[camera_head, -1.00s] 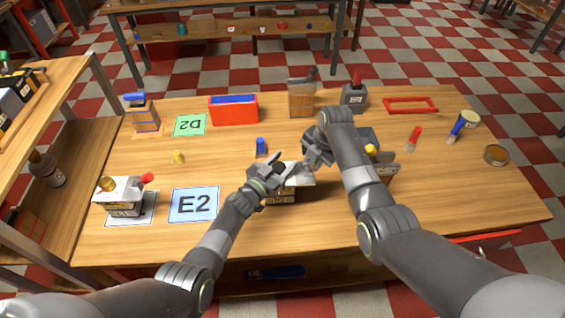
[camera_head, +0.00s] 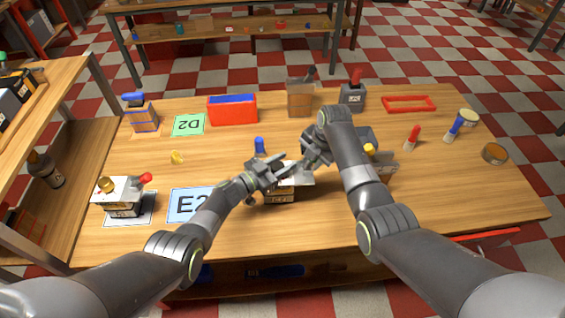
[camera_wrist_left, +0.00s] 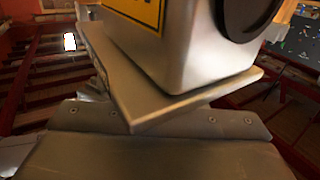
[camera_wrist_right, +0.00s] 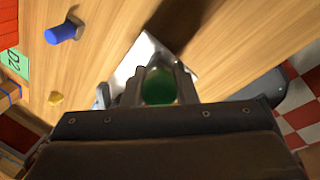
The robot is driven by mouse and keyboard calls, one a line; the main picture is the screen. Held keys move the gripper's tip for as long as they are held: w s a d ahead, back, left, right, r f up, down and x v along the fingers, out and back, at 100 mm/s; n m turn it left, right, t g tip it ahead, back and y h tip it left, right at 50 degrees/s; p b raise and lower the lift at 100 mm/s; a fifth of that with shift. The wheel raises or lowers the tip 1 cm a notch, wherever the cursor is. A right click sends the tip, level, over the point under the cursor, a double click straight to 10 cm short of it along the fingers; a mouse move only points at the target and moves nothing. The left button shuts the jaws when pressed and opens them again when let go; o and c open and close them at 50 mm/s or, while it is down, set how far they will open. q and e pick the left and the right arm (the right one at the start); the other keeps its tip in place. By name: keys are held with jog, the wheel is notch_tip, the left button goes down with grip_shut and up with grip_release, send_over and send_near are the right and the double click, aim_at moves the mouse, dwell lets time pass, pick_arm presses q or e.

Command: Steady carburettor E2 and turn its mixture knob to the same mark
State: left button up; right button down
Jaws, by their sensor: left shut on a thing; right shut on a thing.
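The carburettor (camera_head: 281,195), a boxy body with a pale top plate, stands at the middle of the table, to the right of the blue E2 card (camera_head: 182,204). My left gripper (camera_head: 276,174) is shut on it from the left. The left wrist view shows its pale block (camera_wrist_left: 185,50) and flange up close, with a yellow label and a dark round part. My right gripper (camera_head: 306,164) is shut on the round green mixture knob (camera_wrist_right: 158,86), above the pale plate (camera_wrist_right: 138,58). Neither the knob's mark nor its angle can be read, and the fingers hide part of the knob.
Another carburettor (camera_head: 122,193) with a red lever stands at the left. A red bin (camera_head: 232,112), a blue part (camera_head: 259,147) and a yellow piece (camera_head: 177,157) lie behind my arms. A dark device (camera_head: 367,140) stands close behind my right arm. The front middle is clear.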

pick_arm(q)
jog(key=o, duration=1)
jog(key=shift+s+a, duration=0.1)
jog(key=shift+a, duration=0.05)
jog(key=v, duration=1.1)
jog(key=shift+s+a, duration=0.25)
jog(key=shift+a, duration=0.05)
